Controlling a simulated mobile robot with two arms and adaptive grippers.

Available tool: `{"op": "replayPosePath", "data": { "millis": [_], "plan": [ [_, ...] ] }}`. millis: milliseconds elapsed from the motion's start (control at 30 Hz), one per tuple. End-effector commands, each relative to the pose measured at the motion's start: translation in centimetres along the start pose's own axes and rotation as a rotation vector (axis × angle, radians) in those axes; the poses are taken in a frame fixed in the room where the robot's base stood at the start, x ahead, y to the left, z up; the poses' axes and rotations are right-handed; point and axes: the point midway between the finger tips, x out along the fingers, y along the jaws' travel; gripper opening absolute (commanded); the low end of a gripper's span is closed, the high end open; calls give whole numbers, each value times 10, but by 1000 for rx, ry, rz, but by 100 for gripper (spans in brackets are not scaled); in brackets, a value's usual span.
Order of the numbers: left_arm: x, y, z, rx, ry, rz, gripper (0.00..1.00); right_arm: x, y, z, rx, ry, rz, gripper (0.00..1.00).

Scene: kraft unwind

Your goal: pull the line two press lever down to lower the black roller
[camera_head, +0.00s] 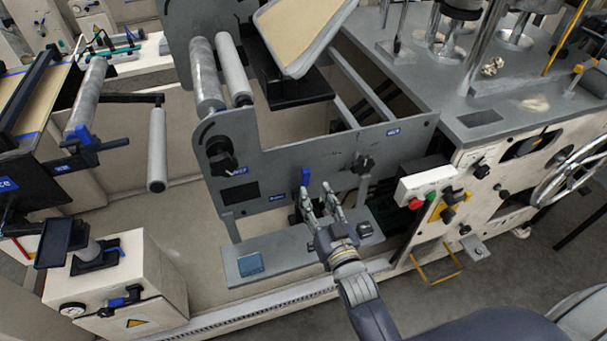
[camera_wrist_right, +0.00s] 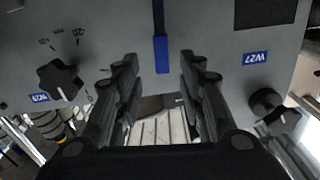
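A lever with a blue handle (camera_head: 305,177) stands on the grey side plate (camera_head: 270,165), the likely press lever; its label is too small to read in the head view. The blue handle also shows in the right wrist view (camera_wrist_right: 161,52), pointing at the gap between my fingers. My right gripper (camera_head: 318,194) is open and empty in front of the plate, just below and right of the lever in the head view. No contact with the handle is visible. I cannot pick out the black roller for certain. My left gripper is not in view.
A black knob (camera_head: 363,164) sits right of the lever on the plate. A grey shelf (camera_head: 290,262) juts out below. A white button box (camera_head: 427,184) is to the right. Two grey rollers (camera_head: 207,80) (camera_head: 234,70) run above the plate.

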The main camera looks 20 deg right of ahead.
Motion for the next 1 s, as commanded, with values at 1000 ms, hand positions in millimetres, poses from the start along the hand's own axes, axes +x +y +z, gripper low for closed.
{"op": "replayPosePath", "data": {
  "millis": [1000],
  "plan": [
    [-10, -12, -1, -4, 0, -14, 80, 77, 0, 1, 1, -2, 0, 0]
  ]
}}
